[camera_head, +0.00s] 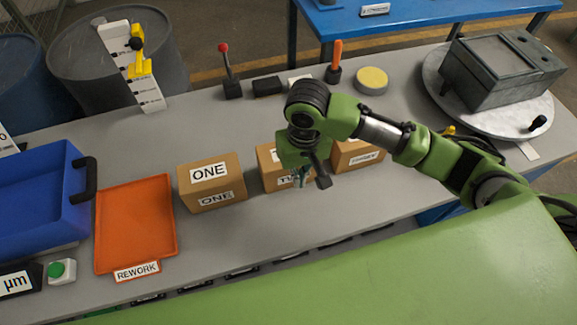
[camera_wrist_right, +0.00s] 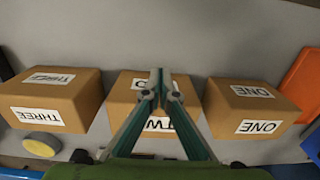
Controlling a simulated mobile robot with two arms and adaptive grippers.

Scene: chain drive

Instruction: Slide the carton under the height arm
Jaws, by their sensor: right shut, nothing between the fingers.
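Carton ONE (camera_head: 211,183) stands on the grey bench, right of the orange tray; it also shows at the right of the wrist view (camera_wrist_right: 247,106). Carton TWO (camera_head: 268,163) stands beside it, partly hidden by my right gripper; in the wrist view it is in the middle (camera_wrist_right: 124,95). Carton THREE (camera_head: 362,156) is further right, partly behind my arm, and at the left of the wrist view (camera_wrist_right: 52,100). The height arm is a yellow pointer (camera_head: 140,66) on a white scale post at the back left. My right gripper (camera_head: 299,180) is shut and empty at carton TWO; contact is unclear.
An orange REWORK tray (camera_head: 136,225) and a blue bin (camera_head: 40,195) occupy the left. A red-knobbed lever (camera_head: 228,72), an orange-handled lever (camera_head: 335,62) and a yellow-topped disc (camera_head: 371,80) stand behind. A grey box on a turntable (camera_head: 505,68) is at right. Bench between cartons and scale is clear.

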